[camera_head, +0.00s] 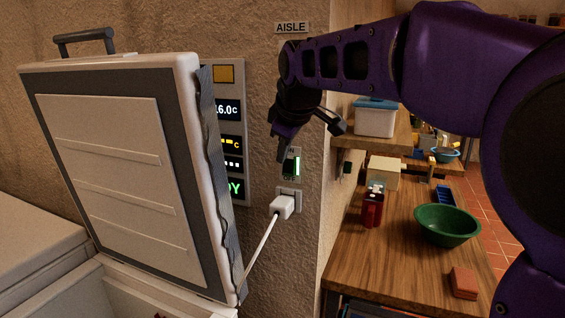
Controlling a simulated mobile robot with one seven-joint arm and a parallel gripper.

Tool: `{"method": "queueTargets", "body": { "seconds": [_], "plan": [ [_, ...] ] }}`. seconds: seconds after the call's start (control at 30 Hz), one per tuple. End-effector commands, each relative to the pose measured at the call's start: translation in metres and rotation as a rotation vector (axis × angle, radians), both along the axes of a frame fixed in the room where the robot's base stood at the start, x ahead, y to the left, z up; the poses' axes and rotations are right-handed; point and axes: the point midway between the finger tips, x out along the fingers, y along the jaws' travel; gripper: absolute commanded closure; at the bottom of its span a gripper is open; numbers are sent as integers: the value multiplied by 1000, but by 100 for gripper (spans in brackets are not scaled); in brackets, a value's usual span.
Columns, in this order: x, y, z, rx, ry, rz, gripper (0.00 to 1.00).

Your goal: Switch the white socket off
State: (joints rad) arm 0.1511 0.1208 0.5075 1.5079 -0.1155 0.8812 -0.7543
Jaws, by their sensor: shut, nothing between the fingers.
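The white socket (297,199) is on the rough wall, with a white plug (282,207) in it and a white cable (262,245) running down to the left. Just above it is a dark switch panel with a lit green strip (297,166). My gripper (281,158) is shut and empty, pointing down at the upper left of this panel. It covers part of the panel, and I cannot tell whether the fingertips touch it.
An open freezer lid (120,160) stands at the left, near a display panel (230,130). At the right, a wooden counter (400,270) carries a green bowl (447,224), a red container (372,208) and a brown block (463,282). An AISLE sign (292,27) hangs above.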

Motion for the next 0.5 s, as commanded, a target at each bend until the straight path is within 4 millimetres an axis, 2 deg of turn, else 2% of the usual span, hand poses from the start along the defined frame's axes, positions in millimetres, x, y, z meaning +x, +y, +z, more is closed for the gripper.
{"method": "queueTargets", "body": {
  "seconds": [0.03, 0.2, 0.3, 0.5],
  "plan": [
    [-7, -3, 11, 0, -3, -1, 100],
    [-22, -8, 34, 0, -1, 0, 100],
    [-27, -10, 42, 1, 0, -1, 100],
    [-31, -11, 45, 0, 2, 0, 100]
  ]
}}
